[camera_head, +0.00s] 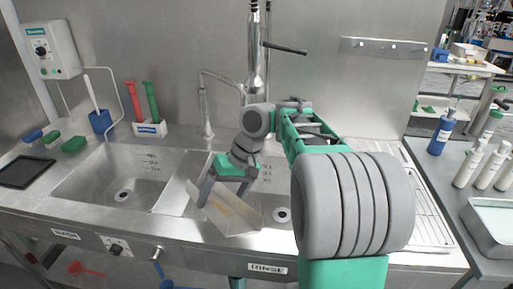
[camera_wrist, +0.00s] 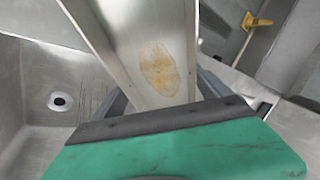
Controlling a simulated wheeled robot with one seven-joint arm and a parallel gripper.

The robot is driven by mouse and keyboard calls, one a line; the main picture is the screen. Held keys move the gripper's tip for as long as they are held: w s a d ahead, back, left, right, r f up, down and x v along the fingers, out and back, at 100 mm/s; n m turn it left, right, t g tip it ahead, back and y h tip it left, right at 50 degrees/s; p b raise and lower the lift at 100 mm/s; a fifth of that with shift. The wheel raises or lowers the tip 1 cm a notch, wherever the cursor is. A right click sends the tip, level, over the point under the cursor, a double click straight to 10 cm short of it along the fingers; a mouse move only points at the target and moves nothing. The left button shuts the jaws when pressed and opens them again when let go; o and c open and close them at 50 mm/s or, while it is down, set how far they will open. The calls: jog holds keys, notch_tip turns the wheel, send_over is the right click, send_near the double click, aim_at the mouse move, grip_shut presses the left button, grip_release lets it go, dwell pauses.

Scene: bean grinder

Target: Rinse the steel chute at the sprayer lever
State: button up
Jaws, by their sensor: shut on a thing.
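The steel chute (camera_head: 226,208) is an angled metal trough with a yellow-brown stain on its inner face. It is tilted over the sink near the divider, above the side labelled RINSE. My gripper (camera_head: 225,186) is shut on it. In the wrist view the chute (camera_wrist: 130,50) runs up from between the fingers of my gripper (camera_wrist: 165,108), and the stain (camera_wrist: 159,69) shows clearly. The sprayer lever (camera_head: 284,48) is a dark bar on the upright steel pipe (camera_head: 255,50) behind the sink, above and behind my gripper and apart from the chute.
The wash basin (camera_head: 105,185) is to the left and the rinse basin drain (camera_head: 282,214) is beside the chute. A faucet (camera_head: 206,110) stands behind. Red (camera_head: 131,98) and green (camera_head: 152,102) brushes, a blue cup (camera_head: 100,121) and a ribbed drainboard (camera_head: 425,215) flank the basins.

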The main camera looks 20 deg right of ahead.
jog(key=shift+d, duration=0.15)
jog(key=shift+d+p, duration=0.4)
jog(key=shift+d, duration=0.1)
jog(key=shift+a, duration=0.1)
jog(key=shift+a, duration=0.55)
jog(key=shift+d, duration=0.1)
jog(key=shift+d+p, duration=0.55)
jog(key=shift+a, duration=0.15)
